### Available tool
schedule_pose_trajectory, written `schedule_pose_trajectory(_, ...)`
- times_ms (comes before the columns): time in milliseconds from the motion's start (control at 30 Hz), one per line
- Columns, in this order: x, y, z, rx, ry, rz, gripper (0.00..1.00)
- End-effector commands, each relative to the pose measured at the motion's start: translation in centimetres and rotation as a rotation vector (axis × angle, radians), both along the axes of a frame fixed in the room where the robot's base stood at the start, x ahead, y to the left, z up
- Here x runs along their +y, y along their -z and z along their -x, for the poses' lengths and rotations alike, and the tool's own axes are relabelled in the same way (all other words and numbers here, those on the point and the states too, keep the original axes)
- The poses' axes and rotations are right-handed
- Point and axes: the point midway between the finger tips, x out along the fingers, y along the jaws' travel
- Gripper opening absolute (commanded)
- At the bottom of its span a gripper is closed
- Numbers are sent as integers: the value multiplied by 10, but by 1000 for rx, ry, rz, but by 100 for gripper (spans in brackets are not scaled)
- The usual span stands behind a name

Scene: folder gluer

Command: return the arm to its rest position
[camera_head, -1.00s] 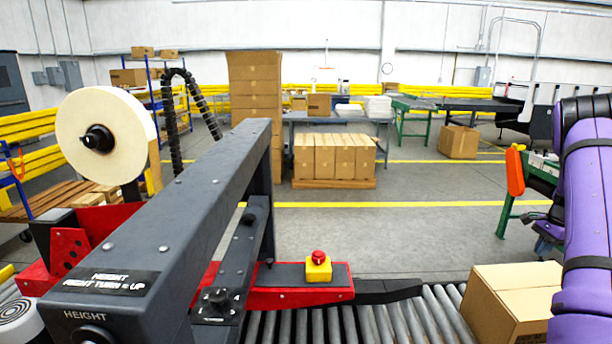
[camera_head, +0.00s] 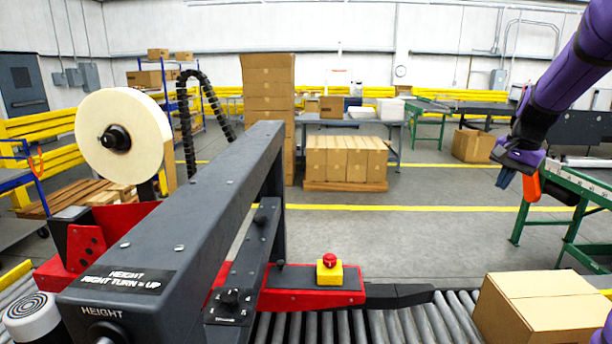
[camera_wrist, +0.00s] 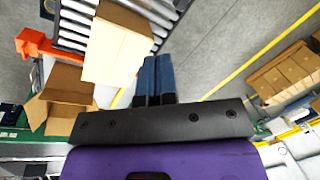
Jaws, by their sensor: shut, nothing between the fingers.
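My purple arm reaches down from the upper right in the head view. My gripper (camera_head: 504,178) hangs at its end, above the open floor and left of the green-legged conveyor. In the wrist view my gripper (camera_wrist: 156,64) shows two dark blue fingers side by side, touching, with nothing between them. A closed cardboard box (camera_head: 537,308) sits on the roller conveyor at the lower right, apart from my gripper; it also shows in the wrist view (camera_wrist: 117,42).
The dark machine beam (camera_head: 185,205) with a tape roll (camera_head: 95,140) fills the left. A red emergency button (camera_head: 329,261) sits by the rollers (camera_head: 420,318). A green-framed conveyor (camera_head: 575,190) with an orange part stands right. Boxes on a pallet (camera_head: 345,160) stand behind clear floor.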

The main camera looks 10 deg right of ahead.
Motion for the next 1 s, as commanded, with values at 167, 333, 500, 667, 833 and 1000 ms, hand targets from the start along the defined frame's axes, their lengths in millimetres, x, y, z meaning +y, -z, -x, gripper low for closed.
schedule_pose_trajectory(167,53,-30,24,-41,-130,38,0)
schedule_pose_trajectory(333,97,-51,51,-78,-252,78,0)
schedule_pose_trajectory(500,137,-65,83,-114,-374,121,0)
schedule_pose_trajectory(667,170,-74,115,-149,-487,166,0)
schedule_pose_trajectory(833,201,-77,152,-185,-606,216,0)
schedule_pose_trajectory(1000,226,-75,190,-221,-725,272,0)
